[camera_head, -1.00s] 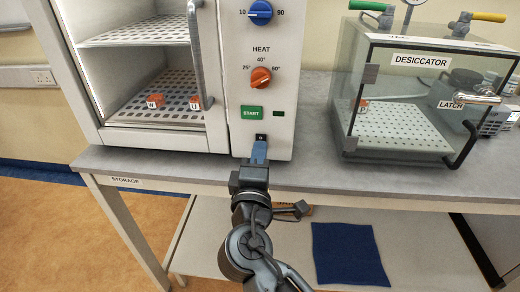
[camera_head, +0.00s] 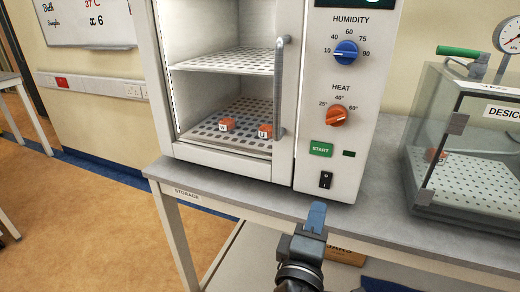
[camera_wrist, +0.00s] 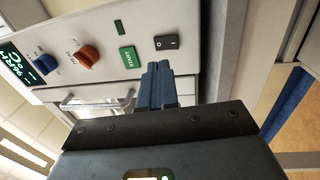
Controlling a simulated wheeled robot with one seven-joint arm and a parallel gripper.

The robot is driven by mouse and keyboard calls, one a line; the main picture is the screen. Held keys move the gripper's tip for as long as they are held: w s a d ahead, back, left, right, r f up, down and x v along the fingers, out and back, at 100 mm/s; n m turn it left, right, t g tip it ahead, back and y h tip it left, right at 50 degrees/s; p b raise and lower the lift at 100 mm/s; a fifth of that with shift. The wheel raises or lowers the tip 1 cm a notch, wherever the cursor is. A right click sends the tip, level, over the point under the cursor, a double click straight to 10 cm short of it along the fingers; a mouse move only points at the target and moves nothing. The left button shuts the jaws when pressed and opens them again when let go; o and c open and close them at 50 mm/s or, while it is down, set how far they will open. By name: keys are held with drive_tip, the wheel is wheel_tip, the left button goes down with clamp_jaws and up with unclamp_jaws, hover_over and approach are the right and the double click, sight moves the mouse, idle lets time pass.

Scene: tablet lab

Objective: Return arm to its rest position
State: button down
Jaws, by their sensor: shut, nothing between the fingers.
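My gripper (camera_head: 316,217) is in front of the table edge, below the humidity chamber's power switch (camera_head: 325,180). Its blue fingers are shut together with nothing between them. In the wrist view the gripper (camera_wrist: 158,68) points at the chamber's front panel, near the black power switch (camera_wrist: 166,42) and the green START button (camera_wrist: 130,60). The fingertips appear apart from the switch. The upper arm is out of the head view.
The humidity chamber (camera_head: 365,95) stands on the grey table (camera_head: 385,205), with two orange items (camera_head: 227,124) on its lower shelf. A glass desiccator (camera_head: 470,150) stands to the right. A box (camera_head: 345,255) sits below on the under-shelf. Open floor (camera_head: 90,225) lies to the left.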

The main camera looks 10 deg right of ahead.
drive_tip(key=s+f+m+g+y, duration=0.2)
drive_tip(key=s+f+y, duration=0.7)
drive_tip(key=s+f, duration=0.75)
drive_tip(key=s+d+r+m+y, duration=0.1)
drive_tip(key=s+r+m, duration=0.3)
drive_tip(key=s, duration=0.6)
drive_tip(key=s+d+r+m, duration=0.2)
drive_tip(key=s+r+m, duration=0.3)
drive_tip(key=s+r, duration=0.2)
drive_tip(key=s, duration=0.2)
drive_tip(key=shift+s+d+r+t+y, duration=0.15)
drive_tip(key=shift+s+r+t+y, duration=0.15)
drive_tip(key=shift+s+t+y, duration=0.1)
drive_tip(key=c, duration=1.9)
unclamp_jaws()
